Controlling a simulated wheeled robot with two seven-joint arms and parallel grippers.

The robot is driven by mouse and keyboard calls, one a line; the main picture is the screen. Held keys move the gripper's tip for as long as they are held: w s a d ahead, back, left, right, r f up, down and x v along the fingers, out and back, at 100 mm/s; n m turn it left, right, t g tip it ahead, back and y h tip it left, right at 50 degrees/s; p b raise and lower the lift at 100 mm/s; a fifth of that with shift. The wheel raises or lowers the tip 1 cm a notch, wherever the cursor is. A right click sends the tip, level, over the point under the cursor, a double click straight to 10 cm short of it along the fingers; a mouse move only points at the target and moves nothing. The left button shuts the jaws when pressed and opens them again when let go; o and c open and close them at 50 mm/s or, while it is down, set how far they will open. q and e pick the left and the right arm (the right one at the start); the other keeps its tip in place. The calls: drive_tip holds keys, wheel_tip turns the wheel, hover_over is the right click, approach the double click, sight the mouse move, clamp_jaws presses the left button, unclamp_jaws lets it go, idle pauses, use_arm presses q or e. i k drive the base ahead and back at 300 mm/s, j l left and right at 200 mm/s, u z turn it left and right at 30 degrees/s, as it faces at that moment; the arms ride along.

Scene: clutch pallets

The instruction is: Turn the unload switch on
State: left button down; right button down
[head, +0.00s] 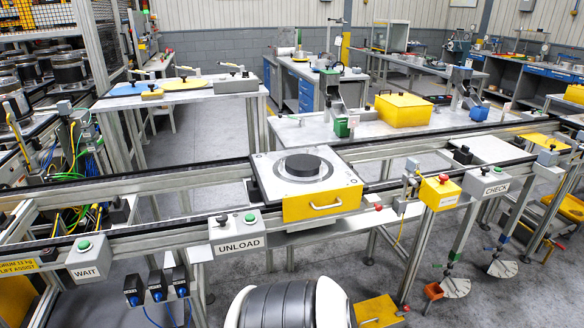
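The unload switch box (236,232) is a grey box on the near rail of the conveyor, left of the middle in the head view, with an "UNLOAD" label on its front. On its top are a black knob (221,219) on the left and a green button (250,217) on the right. The knob is too small to tell which way it is set. Neither of my grippers shows in the head view.
A pallet (312,204) with a yellow front and a black disc (302,165) sits on the conveyor right of the switch. A "WAIT" box (88,260) stands left and a "CHECK" box (487,183) right. Blue-fronted black devices (157,285) hang below the rail.

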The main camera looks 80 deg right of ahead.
sight(221, 219)
drive_tip(key=l+z, duration=0.1)
drive_tip(key=z, duration=2.2)
